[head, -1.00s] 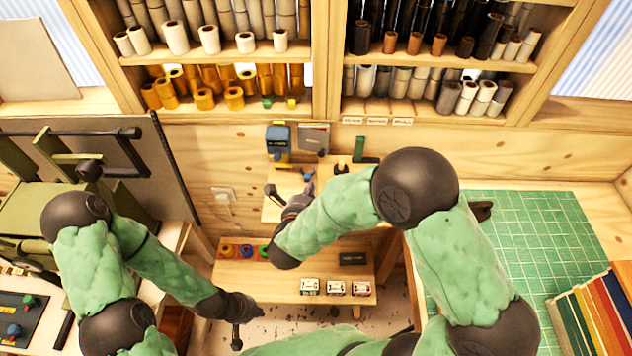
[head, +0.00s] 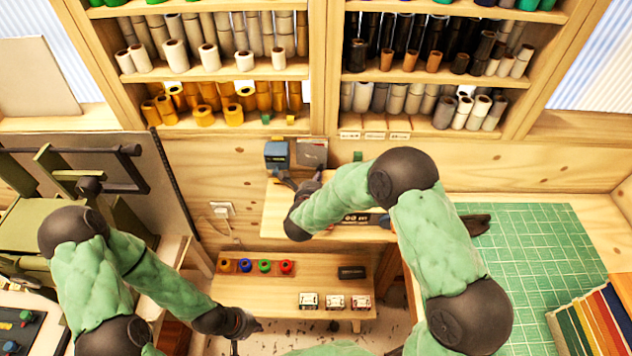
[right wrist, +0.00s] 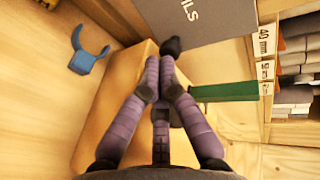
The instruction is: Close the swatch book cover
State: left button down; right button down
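A grey panel stands upright at the back of the small wooden shelf in the head view (head: 312,153). It looks like the swatch book's raised cover. In the right wrist view the grey cover (right wrist: 195,22) shows white letters ending "ILS", just beyond my fingers. My right gripper (head: 312,184) is just in front of the cover. In the right wrist view its purple fingers (right wrist: 160,66) come together at the tips, with nothing clearly held. A dark knob-like piece lies by the tips; I cannot tell whether they touch. My left gripper (head: 248,325) hangs low at left, its fingers unclear.
A blue device (head: 277,154) stands left of the cover. A green bar (right wrist: 222,92) lies right of my right fingers. Shelves of rolls rise behind. A lower shelf (head: 300,290) holds coloured spools and small boxes. A green cutting mat (head: 550,240) lies at right.

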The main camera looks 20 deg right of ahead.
jog(key=d+b, duration=0.1)
jog(key=n+y+b, duration=0.1)
jog(key=b, duration=0.1)
jog(key=shift+w+d+f+t+y, duration=0.2)
jog(key=shift+w+d+t+y, duration=0.1)
jog(key=shift+w+d, duration=0.1)
jog(key=shift+w+d+r+b, duration=0.1)
jog(key=shift+w+d+b, duration=0.2)
jog(key=shift+b, duration=0.15)
jog(key=shift+r, duration=0.1)
